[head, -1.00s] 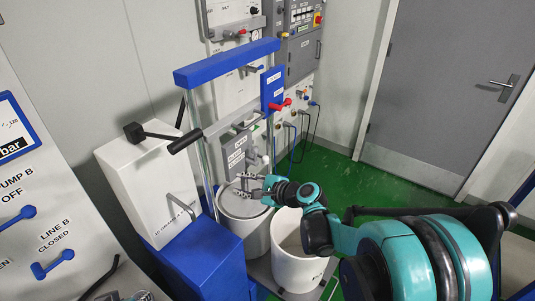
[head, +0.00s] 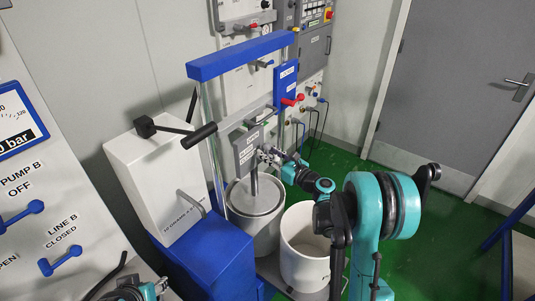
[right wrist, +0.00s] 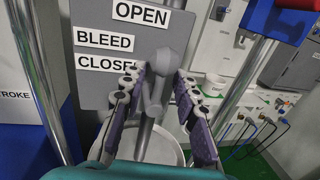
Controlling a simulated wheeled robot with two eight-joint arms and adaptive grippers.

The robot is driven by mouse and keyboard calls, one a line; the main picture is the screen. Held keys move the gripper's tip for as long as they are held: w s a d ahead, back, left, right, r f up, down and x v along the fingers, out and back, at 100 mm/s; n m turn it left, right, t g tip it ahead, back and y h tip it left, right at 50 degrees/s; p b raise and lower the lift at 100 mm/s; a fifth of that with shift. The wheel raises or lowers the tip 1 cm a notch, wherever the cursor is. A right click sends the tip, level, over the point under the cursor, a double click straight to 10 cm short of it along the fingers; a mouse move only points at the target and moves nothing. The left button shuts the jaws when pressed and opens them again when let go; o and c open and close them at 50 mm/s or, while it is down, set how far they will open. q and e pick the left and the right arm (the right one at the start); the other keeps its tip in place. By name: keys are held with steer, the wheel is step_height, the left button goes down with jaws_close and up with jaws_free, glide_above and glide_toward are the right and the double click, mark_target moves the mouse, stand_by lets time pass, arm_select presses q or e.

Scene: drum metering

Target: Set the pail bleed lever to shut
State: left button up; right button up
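The bleed plate (right wrist: 90,40) is grey with OPEN, BLEED and CLOSED labels. In the head view, the plate (head: 247,146) stands above the grey pail (head: 254,199). A grey lever with a rounded knob (right wrist: 165,62) sticks out from the plate toward the wrist camera, and it covers part of the CLOSED label. My right gripper (right wrist: 160,78) is open, with its purple-padded fingers on either side of the lever. It also shows at the plate in the head view (head: 266,157). Whether a finger touches the lever is unclear. My left gripper (head: 135,291) shows partly at the bottom edge.
A white bucket (head: 304,262) stands right of the pail. A blue crossbar (head: 240,54) on metal posts rises above the pail. A white box (head: 160,185) with a black-handled lever (head: 190,137) is at left. Green floor (head: 345,170) is open toward the grey door.

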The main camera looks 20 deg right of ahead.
steer(key=shift+w+a, duration=0.15)
steer(key=shift+w, duration=0.15)
jaws_close()
